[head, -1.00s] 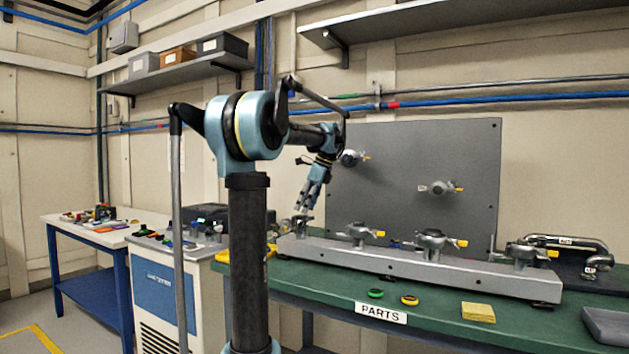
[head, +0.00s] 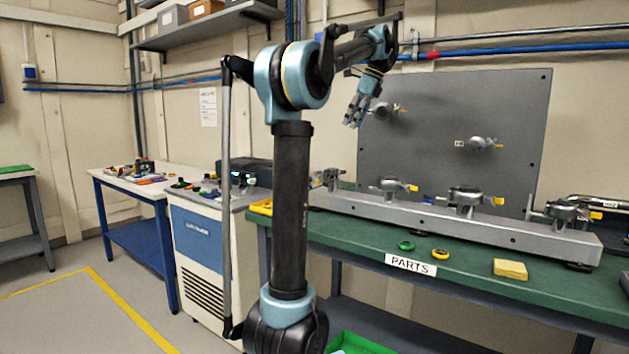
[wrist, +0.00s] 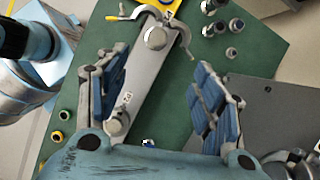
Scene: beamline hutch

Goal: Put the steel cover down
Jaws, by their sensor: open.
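My gripper (head: 357,108) is raised above the left end of the grey rail (head: 450,224) on the green bench. In the wrist view its blue-padded fingers (wrist: 160,62) are spread with nothing held between them. Below them, a round steel piece (wrist: 155,38) sits on the rail's end beside an open clamp (wrist: 184,28); I cannot tell for sure that it is the steel cover. The clamp at the rail's left end (head: 328,179) also shows in the head view. A second round steel part (wrist: 118,122) is farther along the rail.
More clamps (head: 467,198) stand along the rail. An upright grey panel (head: 440,150) with clamps is behind it. Green and yellow rings (head: 406,246), a yellow block (head: 510,269) and a PARTS label (head: 410,265) lie along the front. Small steel fittings (wrist: 236,25) are near the rail's end.

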